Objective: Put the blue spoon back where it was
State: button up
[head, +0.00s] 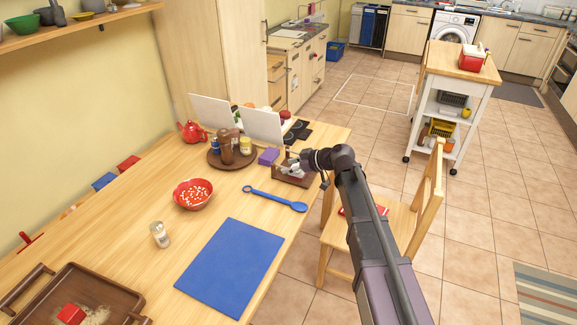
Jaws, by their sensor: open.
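The blue spoon (275,199) lies flat on the wooden table near its right edge, just above the blue mat. Its bowl end points right and its handle end points up-left. My gripper (288,169) is beyond the spoon, over or at a small brown tray (291,181) at the table's right edge. It is apart from the spoon and open. The fingers are small in the picture, and I cannot tell whether they touch anything in the tray.
A blue mat (230,266), a red bowl (193,194) with white bits, and a glass jar (160,235) are on the table. A round brown tray (231,155) holds jars. A purple block (268,156) is left of my gripper. A wooden chair (385,225) stands at right.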

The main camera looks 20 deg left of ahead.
jog(key=p+v, duration=0.5)
jog(key=v, duration=0.6)
jog(key=shift+d, duration=0.35)
jog(key=shift+s+r, duration=0.1)
jog(key=s+d+f+m+h, duration=0.3)
jog(key=s+d+m+h, duration=0.1)
jog(key=d, duration=0.7)
jog(key=s+d+f+m+h, duration=0.3)
jog(key=s+d+m, duration=0.3)
jog(key=d, duration=0.5)
jog(key=s+d+f+m+h, duration=0.3)
jog(key=s+d+m+h, duration=0.2)
jog(key=d, duration=0.7)
jog(key=shift+s+f+m+g, duration=0.35)
jog(key=shift+s+m, duration=0.3)
jog(key=shift+m, duration=0.45)
